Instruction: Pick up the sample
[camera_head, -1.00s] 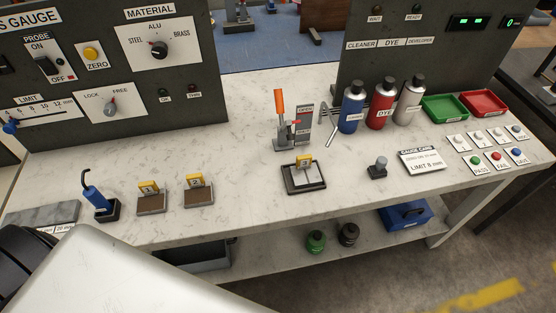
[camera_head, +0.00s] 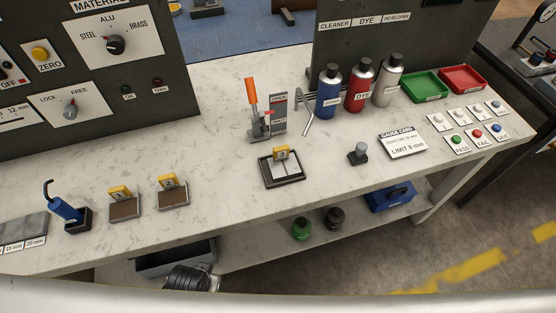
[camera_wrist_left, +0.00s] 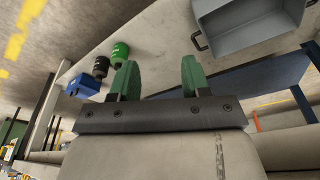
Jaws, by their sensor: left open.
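Two brown sample blocks with yellow number tags, a left one (camera_head: 124,208) and a right one (camera_head: 173,192), lie on the marble bench. The frames do not show which one is the task's sample. My left gripper (camera_wrist_left: 160,78) shows in its wrist view with two green fingers apart and nothing between them. It points at the bench's lower shelf area, away from the tagged blocks. My right gripper is not in view.
An orange-handled clamp (camera_head: 252,95), a blue probe in its stand (camera_head: 66,208) and bottles (camera_head: 356,88) stand on the bench. A grey bin (camera_head: 175,262) sits below; it also shows in the wrist view (camera_wrist_left: 252,30). Marble between blocks and tray is clear.

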